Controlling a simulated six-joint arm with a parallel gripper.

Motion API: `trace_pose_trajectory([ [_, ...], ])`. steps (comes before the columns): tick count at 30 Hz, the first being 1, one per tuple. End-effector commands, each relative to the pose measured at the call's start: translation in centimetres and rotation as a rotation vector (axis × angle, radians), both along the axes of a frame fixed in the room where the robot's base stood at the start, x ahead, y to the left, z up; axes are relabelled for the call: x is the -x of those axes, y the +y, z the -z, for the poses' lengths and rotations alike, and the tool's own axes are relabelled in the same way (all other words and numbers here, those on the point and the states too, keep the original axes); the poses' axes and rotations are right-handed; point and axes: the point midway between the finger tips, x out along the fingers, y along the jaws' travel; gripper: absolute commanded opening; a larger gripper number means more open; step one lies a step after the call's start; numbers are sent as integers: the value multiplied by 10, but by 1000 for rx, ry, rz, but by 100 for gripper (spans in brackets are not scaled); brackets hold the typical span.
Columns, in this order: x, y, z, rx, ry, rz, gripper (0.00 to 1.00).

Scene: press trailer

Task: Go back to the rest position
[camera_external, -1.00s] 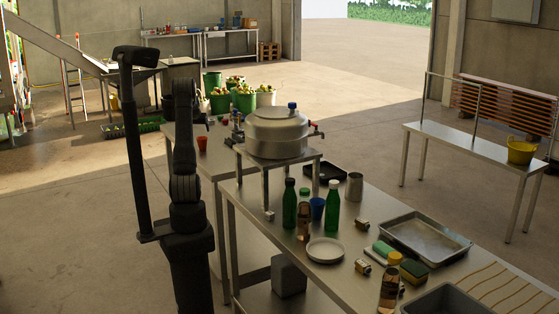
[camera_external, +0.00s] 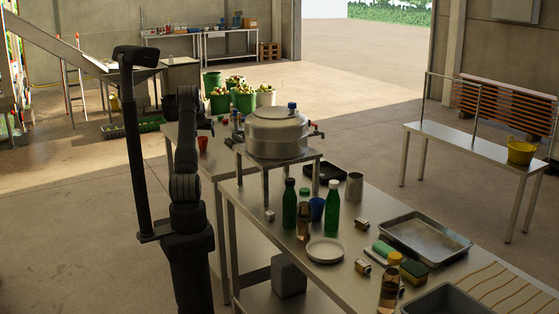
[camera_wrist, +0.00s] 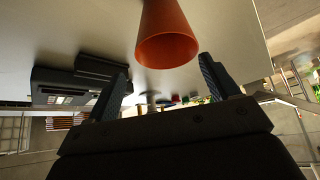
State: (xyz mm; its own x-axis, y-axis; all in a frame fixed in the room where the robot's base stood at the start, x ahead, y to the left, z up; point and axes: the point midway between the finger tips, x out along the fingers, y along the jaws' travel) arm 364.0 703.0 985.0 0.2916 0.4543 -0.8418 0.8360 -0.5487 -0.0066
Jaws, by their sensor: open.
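My gripper (camera_wrist: 165,65) is open, its two dark fingers wide apart in the wrist view. An orange-red cup (camera_wrist: 167,38) shows just past the fingertips, with clear gaps on both sides and no finger touching it. In the external view a small red cup (camera_external: 203,143) stands upright on the far metal table (camera_external: 222,160), just right of my arm. In that view my arm stands raised and bent near that table, and its own links mostly hide the gripper.
A steel pot (camera_external: 276,133) sits on a stand right of my arm. Green bottles (camera_external: 289,204), a white plate (camera_external: 325,250) and a metal tray (camera_external: 425,238) crowd the near table. A black post (camera_external: 133,150) stands close left.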

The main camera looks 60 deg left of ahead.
Motion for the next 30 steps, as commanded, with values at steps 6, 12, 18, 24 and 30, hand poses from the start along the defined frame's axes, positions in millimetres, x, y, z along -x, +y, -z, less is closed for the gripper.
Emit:
trace_pose_trajectory([
  [6,-23,-33,-25,-2,0,3,80],
  [12,-41,-63,-45,-1,-1,4,80],
  [18,-54,-84,-71,-4,-2,1,80],
  [24,-54,-83,-112,-4,-3,0,80],
  [30,-54,-83,-151,-4,-3,0,80],
])
